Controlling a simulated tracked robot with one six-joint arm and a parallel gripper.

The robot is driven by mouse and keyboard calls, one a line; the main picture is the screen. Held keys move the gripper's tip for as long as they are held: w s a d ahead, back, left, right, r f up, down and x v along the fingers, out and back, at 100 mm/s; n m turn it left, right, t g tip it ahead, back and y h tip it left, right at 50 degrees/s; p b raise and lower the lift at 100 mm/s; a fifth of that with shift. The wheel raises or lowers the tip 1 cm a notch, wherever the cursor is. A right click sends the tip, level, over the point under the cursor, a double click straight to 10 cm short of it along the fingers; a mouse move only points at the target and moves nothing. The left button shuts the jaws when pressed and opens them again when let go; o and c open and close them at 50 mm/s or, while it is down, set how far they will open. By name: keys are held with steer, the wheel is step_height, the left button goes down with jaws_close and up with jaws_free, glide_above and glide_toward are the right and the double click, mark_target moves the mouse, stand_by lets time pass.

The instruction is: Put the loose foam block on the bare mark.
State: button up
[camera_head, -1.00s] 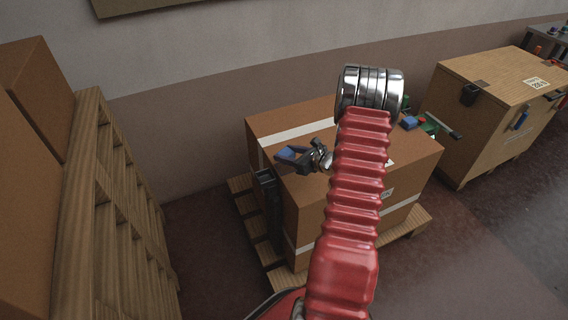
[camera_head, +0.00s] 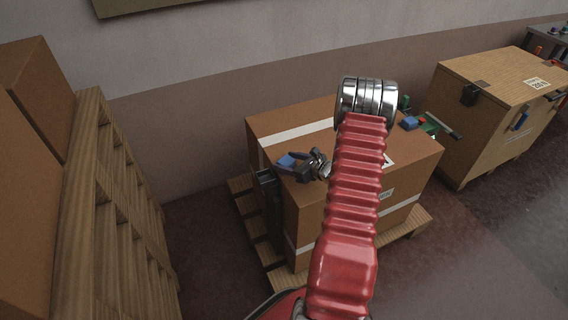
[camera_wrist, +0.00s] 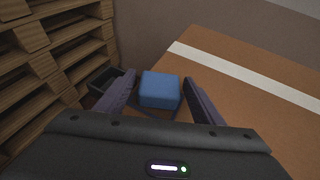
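A blue foam block (camera_wrist: 160,89) sits between the two fingers of my gripper (camera_wrist: 160,84) in the wrist view, with a finger close along each side. In the head view my gripper (camera_head: 300,164) is low over the left part of the cardboard box's top, with the blue block (camera_head: 287,161) at its fingers. Whether the block touches the box top cannot be told. My arm covers the middle of the box top. I cannot make out a bare mark.
The taped cardboard box (camera_head: 275,125) stands on a pallet (camera_head: 412,222). More small coloured pieces, one blue (camera_head: 410,122), lie at its right end. A wooden crate (camera_head: 480,95) stands to the right. Upright pallets (camera_head: 85,200) stand at the left. A black bin (camera_head: 267,205) is beside the box.

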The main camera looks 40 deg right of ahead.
steer(key=shift+o, duration=0.2)
steer(key=shift+r, duration=0.1)
steer(key=v, duration=1.2)
stand_by(0.5)
steer(key=shift+a+r, duration=0.1)
